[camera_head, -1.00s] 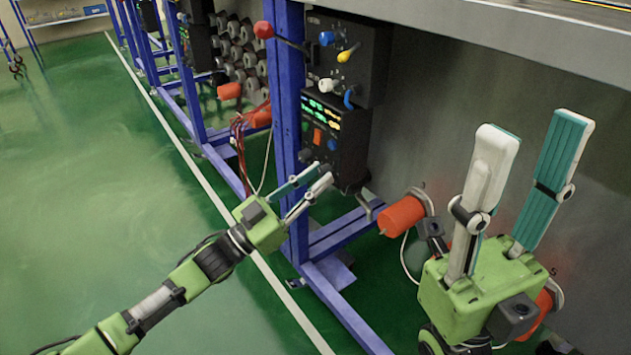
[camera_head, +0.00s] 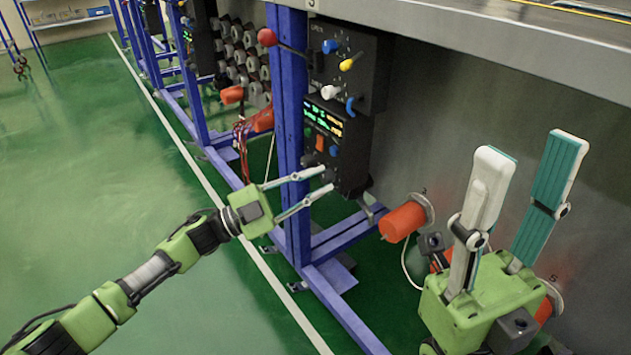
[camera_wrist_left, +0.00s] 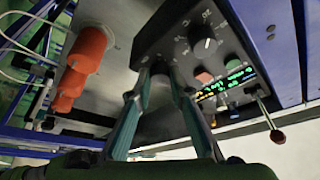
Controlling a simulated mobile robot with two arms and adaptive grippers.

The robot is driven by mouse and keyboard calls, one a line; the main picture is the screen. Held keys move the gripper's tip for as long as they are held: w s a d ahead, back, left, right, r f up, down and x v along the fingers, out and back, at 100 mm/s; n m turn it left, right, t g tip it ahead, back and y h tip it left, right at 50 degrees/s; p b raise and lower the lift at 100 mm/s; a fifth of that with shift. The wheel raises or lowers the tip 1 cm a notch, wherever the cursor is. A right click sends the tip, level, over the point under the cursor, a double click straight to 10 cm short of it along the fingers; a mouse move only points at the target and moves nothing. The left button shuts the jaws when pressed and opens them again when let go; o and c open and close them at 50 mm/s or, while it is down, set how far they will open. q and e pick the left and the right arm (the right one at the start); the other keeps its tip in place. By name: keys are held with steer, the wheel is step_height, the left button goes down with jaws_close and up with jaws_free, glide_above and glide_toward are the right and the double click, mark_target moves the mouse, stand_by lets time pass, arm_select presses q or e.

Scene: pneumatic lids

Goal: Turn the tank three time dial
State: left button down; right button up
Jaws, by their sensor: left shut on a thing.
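The lower black control box (camera_head: 355,158) hangs on a blue post and carries a lit green and yellow display, an orange button and dark dials. My left gripper (camera_head: 327,179) reaches its lower front and is shut on a dark dial there, mostly hidden between the fingertips. In the left wrist view the fingertips (camera_wrist_left: 167,74) meet at the box's edge around this dark dial. Another dial with a pale pointer (camera_wrist_left: 205,43) shows beside it. I cannot read the labels to tell which tank each serves. My right gripper (camera_head: 527,185) is open and empty at the right.
An upper black box (camera_head: 365,65) has blue, yellow and white knobs. A red-balled lever (camera_head: 267,37) sticks out left of it. Orange cylinders (camera_head: 402,221) jut from the grey tank wall. Blue frames (camera_head: 293,130) stand close by; the green floor at left is clear.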

stand_by(0.5)
arm_select(q)
steer(key=c, duration=2)
jaws_free()
steer(key=shift+o, duration=0.8)
steer(key=v, duration=1.2)
